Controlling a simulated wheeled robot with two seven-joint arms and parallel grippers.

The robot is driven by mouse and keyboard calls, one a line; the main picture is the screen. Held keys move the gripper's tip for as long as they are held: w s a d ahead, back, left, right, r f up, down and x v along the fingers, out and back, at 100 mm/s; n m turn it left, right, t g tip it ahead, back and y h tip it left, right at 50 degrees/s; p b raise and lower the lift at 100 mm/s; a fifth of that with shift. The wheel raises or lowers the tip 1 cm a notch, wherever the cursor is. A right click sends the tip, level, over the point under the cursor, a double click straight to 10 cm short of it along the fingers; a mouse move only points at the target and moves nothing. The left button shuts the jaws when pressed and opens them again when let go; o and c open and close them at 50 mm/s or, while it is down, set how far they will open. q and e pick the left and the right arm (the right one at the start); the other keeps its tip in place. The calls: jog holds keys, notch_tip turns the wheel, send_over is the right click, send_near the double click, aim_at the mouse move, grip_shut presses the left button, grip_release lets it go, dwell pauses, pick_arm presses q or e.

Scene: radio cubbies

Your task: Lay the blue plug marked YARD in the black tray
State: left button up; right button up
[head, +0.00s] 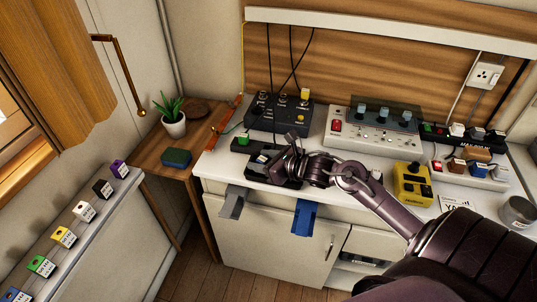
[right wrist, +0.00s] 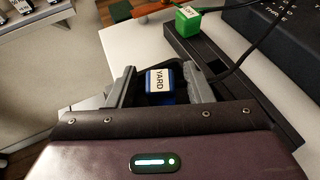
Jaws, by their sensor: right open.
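The blue plug (right wrist: 160,82) with a white YARD label sits between the two fingers of my right gripper (right wrist: 158,88) in the right wrist view. The fingers stand apart, one on each side of it. In the head view, my right gripper (head: 279,158) is over a long black tray-like piece (head: 288,183) at the counter's front, and the plug (head: 262,159) shows beside the fingers. My left gripper is not in view.
A yellow device (head: 413,184) stands near my right forearm. Labelled blocks line a ledge (head: 70,245) at left.

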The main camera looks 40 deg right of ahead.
jog(key=v, duration=1.2)
jog(key=shift+r, duration=0.1)
jog(key=shift+s, duration=0.1)
